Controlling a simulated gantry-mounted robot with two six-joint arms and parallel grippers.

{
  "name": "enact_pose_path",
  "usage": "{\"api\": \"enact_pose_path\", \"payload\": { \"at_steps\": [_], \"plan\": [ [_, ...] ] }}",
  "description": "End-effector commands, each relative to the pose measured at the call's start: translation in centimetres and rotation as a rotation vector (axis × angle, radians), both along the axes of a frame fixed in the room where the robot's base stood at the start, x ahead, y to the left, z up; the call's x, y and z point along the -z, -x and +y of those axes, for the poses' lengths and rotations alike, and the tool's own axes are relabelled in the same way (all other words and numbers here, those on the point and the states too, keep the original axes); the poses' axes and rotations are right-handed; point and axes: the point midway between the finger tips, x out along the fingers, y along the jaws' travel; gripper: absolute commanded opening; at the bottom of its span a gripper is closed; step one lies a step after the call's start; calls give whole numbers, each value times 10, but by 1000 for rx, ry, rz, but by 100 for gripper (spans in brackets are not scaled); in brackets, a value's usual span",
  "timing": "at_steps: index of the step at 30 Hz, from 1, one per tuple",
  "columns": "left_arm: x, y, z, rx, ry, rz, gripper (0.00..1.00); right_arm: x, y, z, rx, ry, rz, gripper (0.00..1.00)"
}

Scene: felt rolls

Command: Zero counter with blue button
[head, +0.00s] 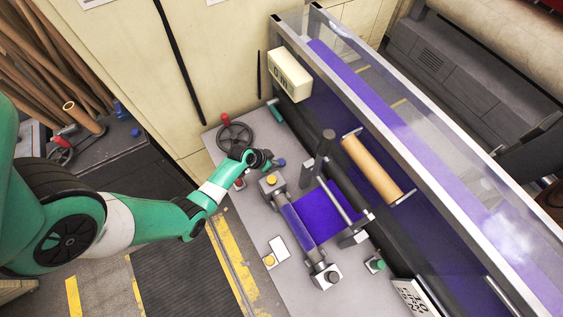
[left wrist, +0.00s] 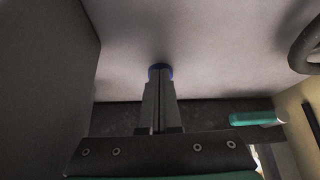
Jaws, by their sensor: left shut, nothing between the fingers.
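The blue button (head: 281,162) sits on the grey machine deck, beside the tip of my left gripper (head: 270,161). In the left wrist view the shut, empty fingers (left wrist: 160,105) point straight at the blue button (left wrist: 160,67). They cover most of it, leaving only a blue rim showing. I cannot tell whether the fingertips touch it. The counter (head: 290,76) is a cream box at the back of the deck with dark figures that I cannot read for sure. My right gripper is out of view.
A black handwheel with a red knob (head: 235,137) stands left of my gripper. A teal handle (head: 274,111) lies behind it. Purple felt (head: 325,212) runs by a roller with yellow-topped end blocks. A green button (head: 375,264) is at the front right. A clear guard stands along the right.

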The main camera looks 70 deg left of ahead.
Motion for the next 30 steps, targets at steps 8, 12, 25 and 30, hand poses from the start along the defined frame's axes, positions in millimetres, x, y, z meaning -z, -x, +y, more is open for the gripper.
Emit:
{"api": "enact_pose_path", "payload": {
  "at_steps": [8, 12, 25, 30],
  "plan": [
    [-26, 0, 0, 0, 0, 1, 0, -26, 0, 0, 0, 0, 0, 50],
    [-43, 0, 0, 0, 0, 1, 0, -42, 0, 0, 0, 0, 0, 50],
    [-60, 0, 0, 0, 0, 1, 0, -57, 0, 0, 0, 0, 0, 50],
    [-65, 3, -1, -1, 1, 1, 0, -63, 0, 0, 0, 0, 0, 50]
  ]
}}
